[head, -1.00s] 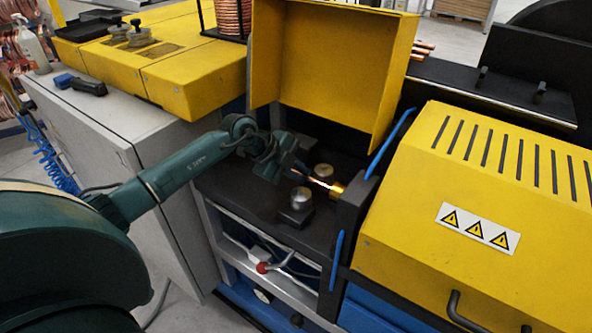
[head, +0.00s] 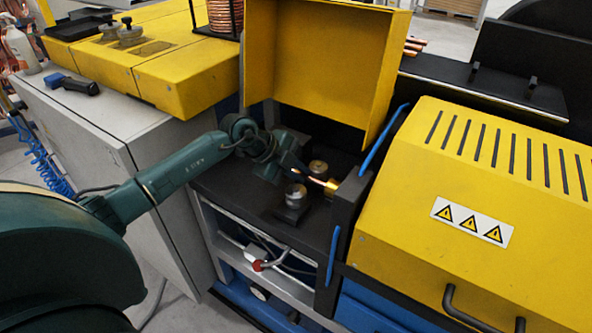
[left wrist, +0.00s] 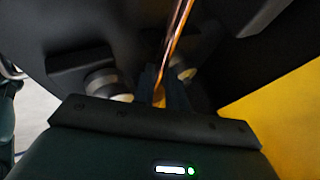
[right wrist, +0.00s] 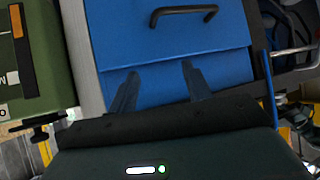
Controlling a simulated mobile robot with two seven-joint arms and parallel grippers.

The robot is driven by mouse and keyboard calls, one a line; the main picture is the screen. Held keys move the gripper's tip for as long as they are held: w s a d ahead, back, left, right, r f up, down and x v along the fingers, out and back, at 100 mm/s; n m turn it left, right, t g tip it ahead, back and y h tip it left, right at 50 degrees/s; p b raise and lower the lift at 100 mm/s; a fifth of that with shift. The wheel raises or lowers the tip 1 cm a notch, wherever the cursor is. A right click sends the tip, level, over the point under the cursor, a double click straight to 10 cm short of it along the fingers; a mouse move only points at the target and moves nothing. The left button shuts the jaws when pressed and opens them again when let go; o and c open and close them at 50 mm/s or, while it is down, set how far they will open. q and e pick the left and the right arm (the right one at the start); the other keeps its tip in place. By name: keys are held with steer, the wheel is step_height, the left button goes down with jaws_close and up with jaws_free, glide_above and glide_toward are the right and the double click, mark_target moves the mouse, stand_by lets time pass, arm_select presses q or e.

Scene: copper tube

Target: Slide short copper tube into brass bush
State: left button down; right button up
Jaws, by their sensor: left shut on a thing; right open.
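The short copper tube (head: 316,181) is held by my left gripper (head: 302,170), which is shut on it. In the head view the tube points right and slightly down towards the brass bush (head: 332,188), which sits against a dark upright plate. The tube's far end meets the bush's near face in the picture; I cannot tell if it is inside. In the left wrist view the copper tube (left wrist: 177,35) runs upward from between the left fingers (left wrist: 160,85). My right gripper (right wrist: 157,71) is open and empty in the right wrist view, and hidden in the head view.
Two round metal pieces, a near one (head: 296,193) and a far one (head: 318,168), stand close to my left gripper on the dark bench. A raised yellow cover (head: 320,70) stands behind. A yellow housing (head: 480,190) is to the right. Blue drawers (right wrist: 175,45) face my right gripper.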

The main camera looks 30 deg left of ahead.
arm_select(q)
steer(key=c, duration=1.8)
jaws_free()
steer(key=shift+d, duration=0.25)
steer(key=o, duration=0.4)
steer(key=shift+r, duration=0.15)
steer(key=shift+o, duration=0.3)
steer(key=shift+r, duration=0.1)
arm_select(e)
steer(key=shift+s+f, duration=0.15)
steer(key=shift+s, duration=0.25)
arm_select(q)
steer(key=shift+r, duration=0.1)
arm_select(e)
steer(key=shift+d+f, duration=0.1)
arm_select(q)
steer(key=b+v, duration=0.2)
steer(key=v, duration=1)
steer(key=shift+s+a, duration=0.5)
steer(key=shift+a, duration=0.05)
arm_select(e)
steer(key=shift+w+d+f, duration=0.1)
steer(key=shift+w+f, duration=0.05)
steer(key=shift+f, duration=0.45)
steer(key=shift+w+f, duration=0.15)
steer(key=shift+f, duration=0.45)
steer(key=shift+s+f, duration=0.15)
